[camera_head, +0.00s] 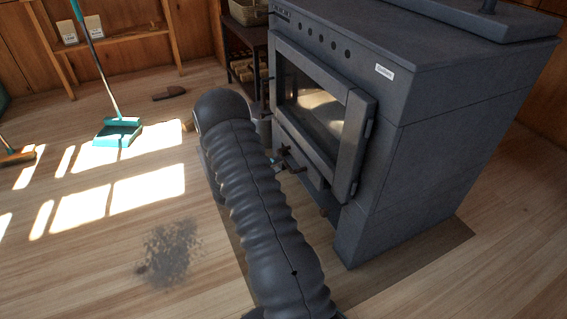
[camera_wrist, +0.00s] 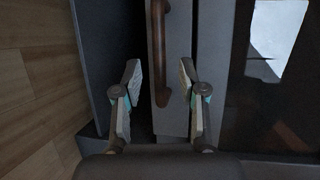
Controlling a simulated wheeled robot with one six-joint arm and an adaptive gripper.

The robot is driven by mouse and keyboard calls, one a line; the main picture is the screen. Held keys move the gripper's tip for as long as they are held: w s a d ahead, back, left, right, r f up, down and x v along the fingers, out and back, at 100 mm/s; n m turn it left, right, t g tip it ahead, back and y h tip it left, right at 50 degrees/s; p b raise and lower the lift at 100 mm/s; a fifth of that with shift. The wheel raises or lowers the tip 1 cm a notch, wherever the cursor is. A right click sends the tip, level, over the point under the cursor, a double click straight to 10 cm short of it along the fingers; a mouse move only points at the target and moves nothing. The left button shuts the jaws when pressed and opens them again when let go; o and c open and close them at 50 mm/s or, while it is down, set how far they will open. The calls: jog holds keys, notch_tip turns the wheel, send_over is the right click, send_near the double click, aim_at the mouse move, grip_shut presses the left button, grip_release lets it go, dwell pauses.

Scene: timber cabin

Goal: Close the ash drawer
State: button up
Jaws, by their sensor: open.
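The ash drawer (camera_wrist: 177,40) shows in the wrist view as a grey front with a long brown handle (camera_wrist: 157,50). A dark band lies along its left side; I cannot tell how far out the drawer stands. My gripper (camera_wrist: 160,72) is open and empty. Its fingertips are on either side of the handle and part of the drawer front; I cannot tell whether they touch. In the head view my gripper (camera_head: 284,160) is low in front of the grey stove (camera_head: 430,140), below its glass door (camera_head: 318,108). My arm hides much of the drawer there.
The glass door's frame stands out at the stove's front right. Ash (camera_head: 168,252) lies on the wooden floor. A teal dustpan (camera_head: 118,132) and a brush (camera_head: 18,156) are at the left. A shelf with firewood (camera_head: 245,72) stands behind.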

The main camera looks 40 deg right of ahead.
aim_at(284, 161)
jog(key=shift+x, duration=2.45)
grip_shut()
